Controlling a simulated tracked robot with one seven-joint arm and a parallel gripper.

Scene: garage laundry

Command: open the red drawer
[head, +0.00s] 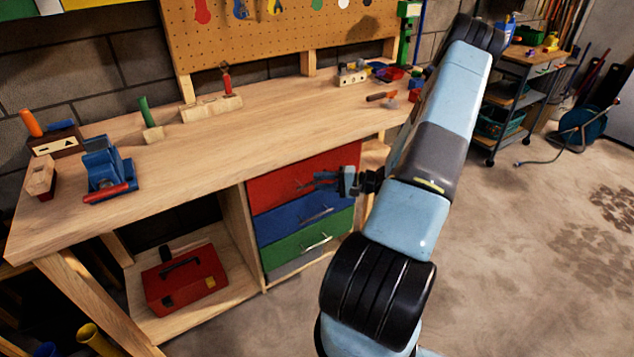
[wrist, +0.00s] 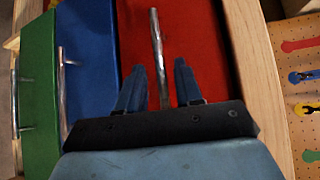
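The red drawer (head: 278,186) is the top one of the stack under the workbench, and its front looks level with the blue drawer below it, so it appears shut. In the wrist view the red drawer (wrist: 190,30) carries a metal bar handle (wrist: 156,40). My gripper (head: 322,180) is at the drawer front, partly covering the handle in the head view. In the wrist view my gripper (wrist: 159,66) is open, with one blue finger on each side of the handle and a visible gap on both sides. I cannot tell whether the fingers reach past the bar.
The blue drawer (head: 290,226) and green drawer (head: 305,245) sit below, with their own bar handles. The wooden workbench (head: 265,140) is just above. A red toolbox (head: 186,280) stands on the low shelf to the left. The floor (head: 540,260) to the right is clear.

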